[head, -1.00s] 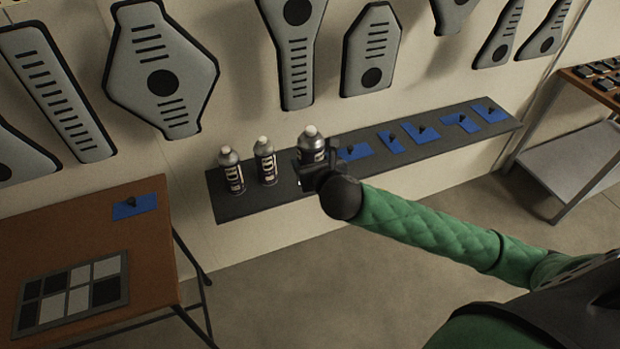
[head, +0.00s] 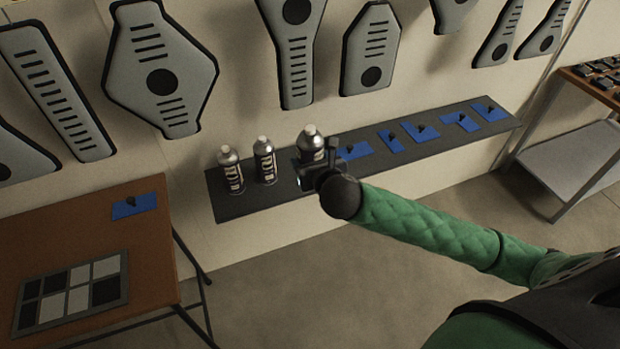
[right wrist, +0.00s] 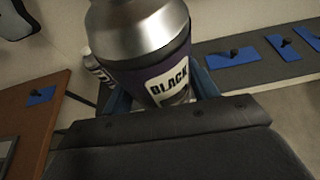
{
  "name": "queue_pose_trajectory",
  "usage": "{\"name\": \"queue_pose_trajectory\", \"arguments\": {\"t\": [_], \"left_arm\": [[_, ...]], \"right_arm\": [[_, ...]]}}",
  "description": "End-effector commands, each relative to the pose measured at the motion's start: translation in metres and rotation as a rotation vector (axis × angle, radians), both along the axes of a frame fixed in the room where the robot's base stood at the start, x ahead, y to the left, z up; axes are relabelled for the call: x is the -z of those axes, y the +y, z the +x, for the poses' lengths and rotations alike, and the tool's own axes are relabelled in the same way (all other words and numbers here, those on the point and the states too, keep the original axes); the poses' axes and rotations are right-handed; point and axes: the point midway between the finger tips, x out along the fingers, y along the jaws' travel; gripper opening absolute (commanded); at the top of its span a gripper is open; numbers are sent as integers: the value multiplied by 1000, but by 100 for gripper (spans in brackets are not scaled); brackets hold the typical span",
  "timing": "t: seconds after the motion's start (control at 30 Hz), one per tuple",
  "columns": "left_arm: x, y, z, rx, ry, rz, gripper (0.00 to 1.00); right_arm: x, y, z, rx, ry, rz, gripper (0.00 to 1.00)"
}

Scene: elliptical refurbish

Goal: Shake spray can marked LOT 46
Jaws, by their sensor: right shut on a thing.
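My right gripper (head: 318,172) is shut on a spray can (head: 311,141) at the middle-left of the dark shelf. The can is silver on top with a dark purple band and a pale label reading "BLACK" in the right wrist view (right wrist: 160,55). It looks roughly upright in the head view; whether its base touches the shelf is hidden by the gripper. Two similar cans, a left one (head: 230,170) and a middle one (head: 265,160), stand on the shelf to its left. No LOT number is readable on any can. My left gripper is not in view.
The dark wall shelf (head: 240,203) bears several blue pads with small black items to the right of the held can. Grey slotted panels hang on the wall above. A brown table (head: 60,225) with a checkered board stands at left, another rack at far right.

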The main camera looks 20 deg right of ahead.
Motion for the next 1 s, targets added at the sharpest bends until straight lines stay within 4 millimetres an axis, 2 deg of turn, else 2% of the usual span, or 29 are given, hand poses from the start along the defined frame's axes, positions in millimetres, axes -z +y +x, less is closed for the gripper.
{"name": "queue_pose_trajectory", "arguments": {"t": [0.07,0.2,0.23,0.3,0.43,0.5,0.57,0.7,0.73,1.0], "left_arm": [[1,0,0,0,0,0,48],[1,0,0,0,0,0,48],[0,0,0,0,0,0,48],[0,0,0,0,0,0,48],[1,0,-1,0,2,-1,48],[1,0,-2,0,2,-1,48],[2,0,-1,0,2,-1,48],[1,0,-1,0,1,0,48],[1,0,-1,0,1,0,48],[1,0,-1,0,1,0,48]], "right_arm": [[4,1,-1,0,7,0,18],[63,1,-3,2,16,-1,18],[71,1,-2,2,14,-1,18],[70,0,-1,0,5,0,18],[11,0,0,-3,-7,-1,18],[-2,1,0,-2,-1,0,18],[4,1,-1,0,7,0,18],[63,1,-3,2,16,-1,18],[71,1,-2,2,14,-1,18],[71,1,-1,-1,5,-1,18]]}}
